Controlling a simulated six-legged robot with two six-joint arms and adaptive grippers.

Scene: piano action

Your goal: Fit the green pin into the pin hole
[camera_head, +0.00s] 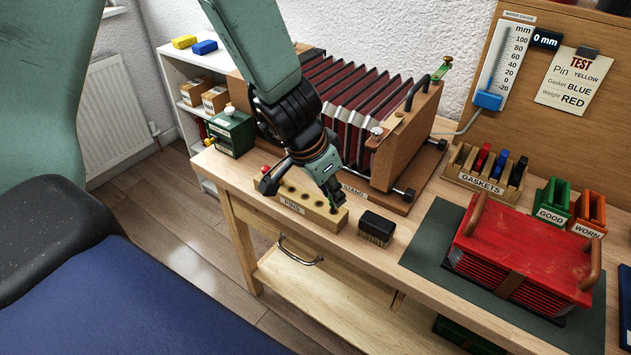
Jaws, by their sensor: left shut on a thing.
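My left gripper (332,200) reaches down over the front of the bench, at the right part of the wooden PINS block (291,205). It is shut on a small dark green piece, which looks like the green pin (334,209); the fingers hide most of it. I cannot tell whether its lower end is in the block or just above it. Several dark holes show in the block's top, and a red-topped pin (265,170) is at its left end. I cannot make out the pin hole for certain. My right gripper is not in view.
A red bellows with a wooden end board (405,135) stands behind the gripper. A black brush-like block (376,228) lies close to the right. A green box (232,132) is at left. Gaskets rack (463,160) and red bellows unit (520,248) stand at right.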

